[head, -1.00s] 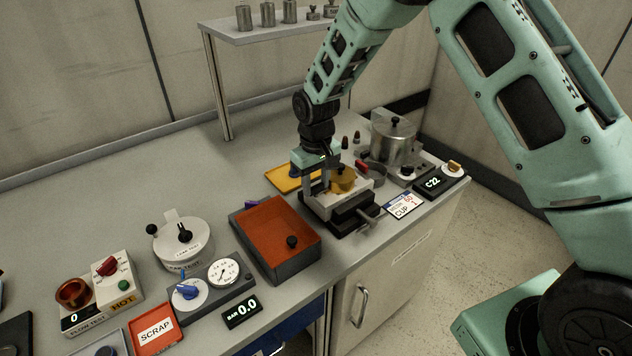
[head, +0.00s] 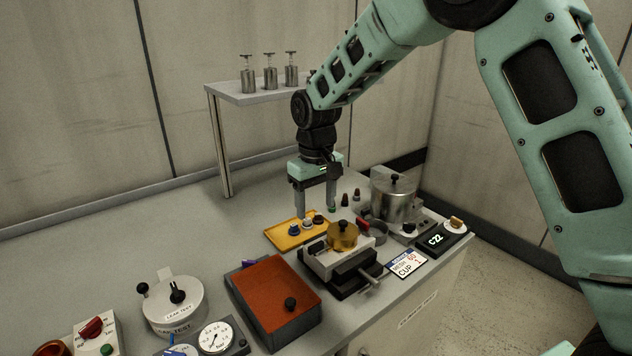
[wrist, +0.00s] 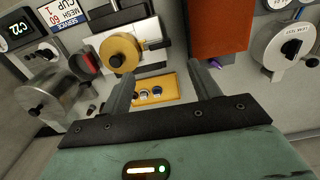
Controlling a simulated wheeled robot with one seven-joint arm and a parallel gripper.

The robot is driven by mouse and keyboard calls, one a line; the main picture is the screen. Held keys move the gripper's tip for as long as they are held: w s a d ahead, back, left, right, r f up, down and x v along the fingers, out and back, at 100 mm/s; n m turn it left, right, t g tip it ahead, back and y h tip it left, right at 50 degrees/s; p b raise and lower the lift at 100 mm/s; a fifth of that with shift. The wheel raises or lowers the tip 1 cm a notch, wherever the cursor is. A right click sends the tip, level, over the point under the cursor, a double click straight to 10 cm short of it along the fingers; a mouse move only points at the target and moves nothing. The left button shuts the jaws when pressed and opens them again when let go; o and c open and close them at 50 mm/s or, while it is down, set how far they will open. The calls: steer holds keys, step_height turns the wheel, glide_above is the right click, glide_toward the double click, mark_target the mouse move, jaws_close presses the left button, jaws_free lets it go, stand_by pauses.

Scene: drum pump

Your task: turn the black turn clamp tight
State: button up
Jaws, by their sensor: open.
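A black wing-shaped knob (head: 177,293) sits on top of the white round pot marked LEAK TEST (head: 175,312), at the lower left of the head view. It looks like the turn clamp; I cannot tell how tight it is. It also shows at the right of the wrist view (wrist: 291,48). My gripper (head: 316,211) is open and empty, pointing down above the yellow tray (head: 277,236), well to the right of and behind the pot. In the wrist view, its fingers (wrist: 160,76) are apart on either side of the tray.
The red-topped box (head: 270,290) stands between vise and pot. A steel pot (head: 393,200) stands right; a shelf (head: 250,97) stands behind. The bench's left rear is clear.

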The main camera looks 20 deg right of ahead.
step_height(320, 180, up, 7)
steer(key=shift+f+b, duration=0.2)
steer(key=shift+b, duration=0.15)
